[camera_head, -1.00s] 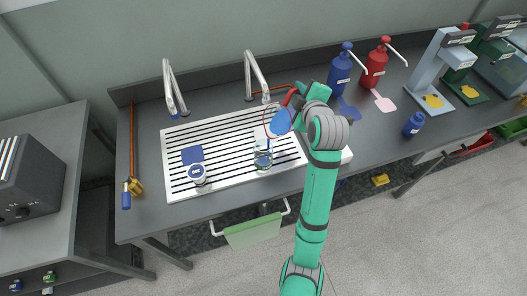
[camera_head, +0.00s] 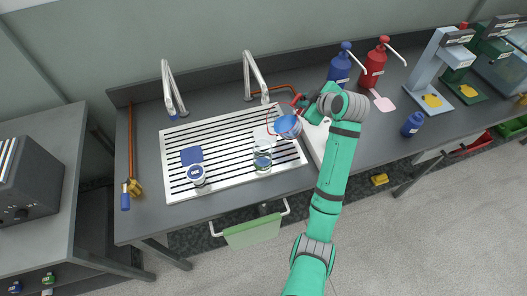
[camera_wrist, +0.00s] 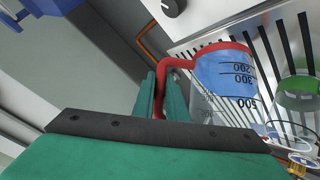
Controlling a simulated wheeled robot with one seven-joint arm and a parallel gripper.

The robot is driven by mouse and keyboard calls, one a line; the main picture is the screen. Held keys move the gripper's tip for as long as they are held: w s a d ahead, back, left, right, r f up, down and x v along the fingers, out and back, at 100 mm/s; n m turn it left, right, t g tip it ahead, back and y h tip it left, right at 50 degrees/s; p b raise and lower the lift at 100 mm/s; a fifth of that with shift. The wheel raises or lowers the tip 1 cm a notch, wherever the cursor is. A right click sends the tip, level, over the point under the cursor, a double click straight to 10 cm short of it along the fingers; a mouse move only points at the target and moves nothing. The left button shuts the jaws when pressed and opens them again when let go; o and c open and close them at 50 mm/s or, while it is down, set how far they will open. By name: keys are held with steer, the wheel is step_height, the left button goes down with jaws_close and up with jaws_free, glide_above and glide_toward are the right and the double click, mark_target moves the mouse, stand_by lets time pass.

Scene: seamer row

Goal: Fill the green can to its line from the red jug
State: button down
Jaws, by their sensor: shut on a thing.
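My gripper (camera_head: 303,103) is shut on the red jug's handle (camera_wrist: 170,68). The red jug (camera_head: 288,126) is clear with a red rim and holds blue liquid; in the wrist view (camera_wrist: 222,85) its scale marks show. The jug looks tilted and is held above the right part of the slatted drainer. A clear, green-tinted can (camera_head: 262,160) stands on the drainer just left of and in front of the jug, with some blue inside. What seems to be this can shows with a green band at the right of the wrist view (camera_wrist: 298,95). Its fill line is not clear to me.
A white can with a blue label (camera_head: 196,174) stands on the drainer (camera_head: 230,181) near a blue square (camera_head: 191,155). Two taps (camera_head: 255,72) rise behind. Blue (camera_head: 340,66) and red (camera_head: 375,62) pump bottles stand back right.

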steer(key=shift+w+d+f+m+g+y+b, duration=0.55)
steer(key=shift+w+d+f+g+b, duration=0.2)
steer(key=shift+w+d, duration=0.15)
steer(key=shift+w+d+f+m+g+y+b, duration=0.35)
steer(key=shift+f+m+g+y+b, duration=0.05)
steer(key=shift+f+g+b, duration=0.15)
steer(key=shift+w+d+f+m+g+y+b, duration=0.3)
steer(key=shift+w+f+m+g+y+b, duration=0.1)
steer(key=shift+g+b, duration=0.1)
